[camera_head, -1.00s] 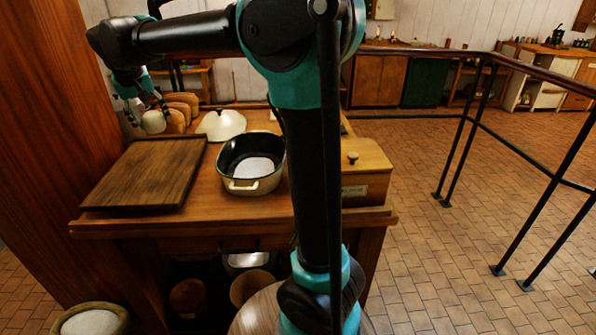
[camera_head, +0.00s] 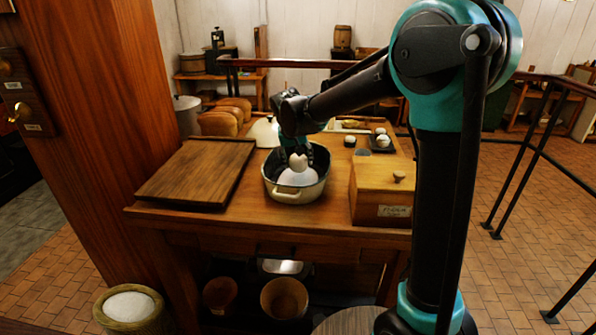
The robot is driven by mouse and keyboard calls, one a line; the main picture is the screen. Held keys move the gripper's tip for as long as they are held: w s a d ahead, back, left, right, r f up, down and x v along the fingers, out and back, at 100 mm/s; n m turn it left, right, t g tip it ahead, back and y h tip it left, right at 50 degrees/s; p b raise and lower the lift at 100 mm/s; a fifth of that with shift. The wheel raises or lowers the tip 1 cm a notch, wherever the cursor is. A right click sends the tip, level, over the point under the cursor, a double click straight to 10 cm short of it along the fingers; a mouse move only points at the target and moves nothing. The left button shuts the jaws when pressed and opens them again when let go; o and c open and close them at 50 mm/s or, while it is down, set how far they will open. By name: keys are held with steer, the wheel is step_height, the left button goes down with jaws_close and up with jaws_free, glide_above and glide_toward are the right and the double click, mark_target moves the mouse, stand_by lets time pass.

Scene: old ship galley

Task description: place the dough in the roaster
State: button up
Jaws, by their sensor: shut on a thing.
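The roaster (camera_head: 295,195) is a cream oval pot with a dark inside, standing lidless on the wooden table. The pale, rounded dough (camera_head: 297,176) is inside its rim, bulging up in the middle. My gripper (camera_head: 298,158) reaches down from above into the roaster, its fingers shut on the upper part of the dough. The dough hides most of the roaster's floor, so I cannot tell whether it rests on the bottom.
A cutting board (camera_head: 197,171) lies left of the roaster. The cream lid (camera_head: 264,133) is behind it, with brown loaves (camera_head: 220,121) further left. A wooden box (camera_head: 381,190) stands to the right, with small items behind it. A wooden post (camera_head: 95,130) rises at the left.

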mark_target(297, 170)
steer(key=shift+a+f, duration=0.1)
steer(key=shift+f, duration=1.95)
steer(key=shift+f, duration=0.15)
steer(key=o, duration=1.3)
steer(key=v, duration=1.2)
